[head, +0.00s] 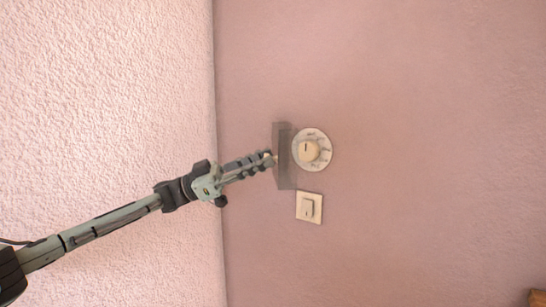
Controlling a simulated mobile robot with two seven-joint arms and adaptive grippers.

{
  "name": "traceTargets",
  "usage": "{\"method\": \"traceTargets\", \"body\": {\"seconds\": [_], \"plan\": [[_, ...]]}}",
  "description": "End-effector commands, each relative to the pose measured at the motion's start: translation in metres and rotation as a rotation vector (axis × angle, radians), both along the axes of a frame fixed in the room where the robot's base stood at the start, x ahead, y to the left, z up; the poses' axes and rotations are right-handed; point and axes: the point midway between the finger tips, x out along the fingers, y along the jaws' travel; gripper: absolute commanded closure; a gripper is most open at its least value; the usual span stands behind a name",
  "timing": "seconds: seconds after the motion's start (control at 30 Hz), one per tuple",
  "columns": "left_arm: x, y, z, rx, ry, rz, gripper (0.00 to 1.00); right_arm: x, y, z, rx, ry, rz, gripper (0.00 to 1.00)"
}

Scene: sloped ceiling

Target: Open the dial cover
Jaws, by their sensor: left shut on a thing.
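A round cream dial (308,151) with a raised knob and a pale marked ring sits on the pink wall. A see-through grey dial cover (284,180) stands as a tall narrow shape at the dial's left side, swung out from the wall and leaving most of the dial's face bare. My left gripper (270,158) reaches in from the left and is shut on the cover at about mid-height. The exact contact of the fingertips is small and hard to make out. My right gripper is out of view.
A cream light switch (309,207) is on the wall just below the dial. A wall corner runs vertically left of the cover, and a rough pale wall (100,100) lies beyond it. The wall right of the dial is bare. A brown object (538,298) shows at the bottom right.

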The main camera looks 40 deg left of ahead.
Motion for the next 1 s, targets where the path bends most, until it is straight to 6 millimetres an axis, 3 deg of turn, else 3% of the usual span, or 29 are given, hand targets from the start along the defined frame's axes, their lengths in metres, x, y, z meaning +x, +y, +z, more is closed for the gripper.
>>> {"method": "traceTargets", "body": {"seconds": [0.23, 0.73, 0.77, 0.9, 1.0], "plan": [[0.000, 0.011, 0.001, -0.001, -0.002, -0.062, 1.00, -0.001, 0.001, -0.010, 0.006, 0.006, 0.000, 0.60], [0.000, 0.012, -0.001, -0.001, 0.000, -0.080, 1.00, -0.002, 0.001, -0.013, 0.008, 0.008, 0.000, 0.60], [0.000, 0.012, -0.001, -0.001, 0.000, -0.080, 0.77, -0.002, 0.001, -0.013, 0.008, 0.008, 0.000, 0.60], [0.000, 0.012, -0.001, -0.001, 0.000, -0.080, 0.60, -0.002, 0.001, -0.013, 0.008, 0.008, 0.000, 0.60], [0.000, 0.012, -0.001, 0.000, 0.000, -0.081, 0.58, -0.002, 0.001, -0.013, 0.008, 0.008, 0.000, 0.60]]}}
